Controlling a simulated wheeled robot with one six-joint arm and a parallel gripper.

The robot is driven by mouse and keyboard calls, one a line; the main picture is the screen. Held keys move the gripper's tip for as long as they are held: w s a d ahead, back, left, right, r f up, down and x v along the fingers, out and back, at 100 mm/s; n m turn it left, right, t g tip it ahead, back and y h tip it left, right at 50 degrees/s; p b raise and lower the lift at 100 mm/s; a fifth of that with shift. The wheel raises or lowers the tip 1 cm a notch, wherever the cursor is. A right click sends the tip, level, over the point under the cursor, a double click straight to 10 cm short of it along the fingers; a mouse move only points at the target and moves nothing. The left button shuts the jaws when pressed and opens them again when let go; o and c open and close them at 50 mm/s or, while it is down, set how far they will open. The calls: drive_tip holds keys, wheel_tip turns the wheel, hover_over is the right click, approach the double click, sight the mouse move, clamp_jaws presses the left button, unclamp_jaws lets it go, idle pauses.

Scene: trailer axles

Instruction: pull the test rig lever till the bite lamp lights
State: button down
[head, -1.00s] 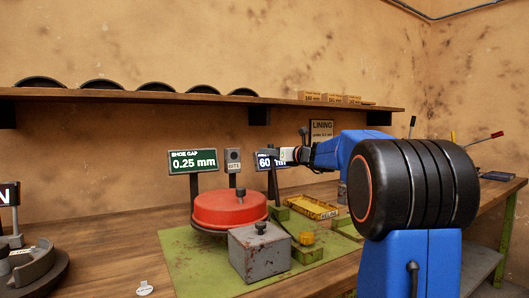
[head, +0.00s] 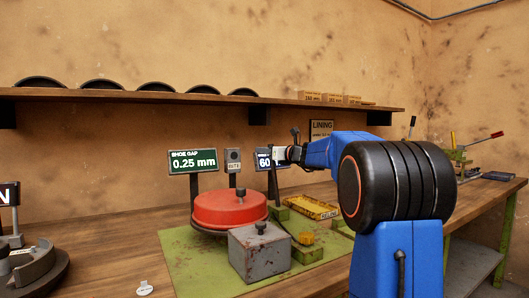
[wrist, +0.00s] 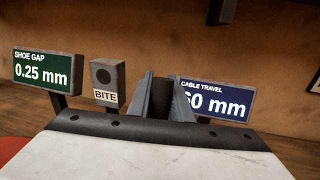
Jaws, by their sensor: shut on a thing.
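The dark test rig lever (head: 272,183) rises from the green rig plate (head: 182,262) beside the red drum (head: 229,208). My gripper (wrist: 164,98) is shut on the lever's upper end, which shows as a dark block between the two grey fingers in the wrist view. The shoe gap sign (wrist: 43,70) reads 0.25 mm. The cable travel sign (wrist: 215,100) reads 60 mm, its first digit partly covered by a finger.
A grey box (head: 260,252) with a knob stands in front of the drum. A yellow tray (head: 313,207) lies right of the lever. A shelf (head: 180,95) with dark curved shoes and small boxes runs along the wall.

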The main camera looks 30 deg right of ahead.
drive_tip(key=s+r+n+t+y, duration=0.1)
drive_tip(key=s+t, duration=0.3)
drive_tip(key=s, duration=0.5)
drive_tip(key=shift+d+r, duration=0.15)
drive_tip(key=shift+r, duration=0.3)
drive_tip(key=shift+s, duration=0.1)
drive_tip(key=c, duration=1.6)
unclamp_jaws()
drive_tip(key=v, duration=1.7)
drive_tip(key=shift+d+f, duration=0.15)
drive_tip(key=shift+f, duration=0.15)
drive_tip(key=shift+s, duration=0.15)
